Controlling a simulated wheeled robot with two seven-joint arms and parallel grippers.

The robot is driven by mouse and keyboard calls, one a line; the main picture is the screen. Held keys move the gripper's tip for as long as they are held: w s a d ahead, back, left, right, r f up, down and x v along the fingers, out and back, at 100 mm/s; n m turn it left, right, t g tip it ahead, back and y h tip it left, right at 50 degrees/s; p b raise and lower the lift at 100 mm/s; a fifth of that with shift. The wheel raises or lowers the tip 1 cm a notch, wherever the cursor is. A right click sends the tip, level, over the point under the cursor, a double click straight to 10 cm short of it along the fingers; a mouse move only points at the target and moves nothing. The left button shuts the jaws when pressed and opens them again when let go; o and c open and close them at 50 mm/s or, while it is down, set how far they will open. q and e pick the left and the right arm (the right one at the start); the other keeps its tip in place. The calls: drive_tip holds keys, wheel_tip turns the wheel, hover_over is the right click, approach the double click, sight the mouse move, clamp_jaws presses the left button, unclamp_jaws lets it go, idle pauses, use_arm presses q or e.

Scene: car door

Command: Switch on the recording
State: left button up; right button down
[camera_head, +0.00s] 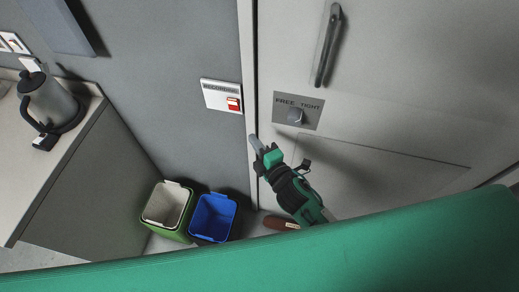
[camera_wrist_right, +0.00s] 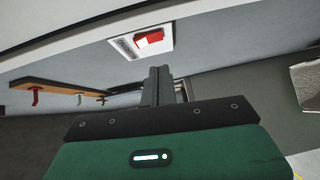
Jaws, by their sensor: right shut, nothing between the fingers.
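The recording switch is a white wall plate (camera_head: 213,93) with a "RECORDING" label and a red rocker (camera_head: 234,104) at its right side. It sits on the grey wall just left of the door frame. In the right wrist view the plate (camera_wrist_right: 125,46) and the red rocker (camera_wrist_right: 155,38) show beyond the fingertips; part of the rocker looks bright white. My right gripper (camera_head: 252,139) is shut and empty, below and right of the switch and apart from it. Its closed fingers (camera_wrist_right: 158,72) point toward the wall below the plate. My left gripper is not in view.
A green bin (camera_head: 166,207) and a blue bin (camera_head: 213,217) stand below. A kettle (camera_head: 50,103) is on the left counter (camera_head: 82,128). The wall around the switch is clear.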

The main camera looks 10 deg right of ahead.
drive_tip(key=shift+v, duration=1.1)
drive_tip(key=s+d+f+m+g+h, duration=0.1)
drive_tip(key=s+d+f+m+g, duration=0.25)
drive_tip(key=f, duration=0.85)
drive_tip(key=s+d+f+m+g+h, duration=0.2)
drive_tip(key=s+d+f+m, duration=0.15)
drive_tip(key=f, duration=0.85)
drive_tip(key=s+d+f+m+g+h, duration=0.1)
drive_tip(key=s+d+f+m+g, duration=0.2)
drive_tip(key=f, duration=1)
drive_tip(key=s+d+f+m+g, duration=0.2)
drive_tip(key=s+f, duration=0.3)
drive_tip(key=s, duration=0.5)
drive_tip(key=s+d+f+m+g+h, duration=0.1)
drive_tip(key=s+d+f+m+g, duration=0.1)
drive_tip(key=s+f, duration=0.4)
drive_tip(key=s+d+f+m+g+h, duration=0.1)
drive_tip(key=s+d+f+m, duration=0.3)
drive_tip(key=s, duration=1)
wheel_tip(320, 180, down, 3)
drive_tip(key=shift+s+r+m+g, duration=0.3)
drive_tip(key=shift+m+g, duration=0.3)
drive_tip(key=shift+g, duration=0.25)
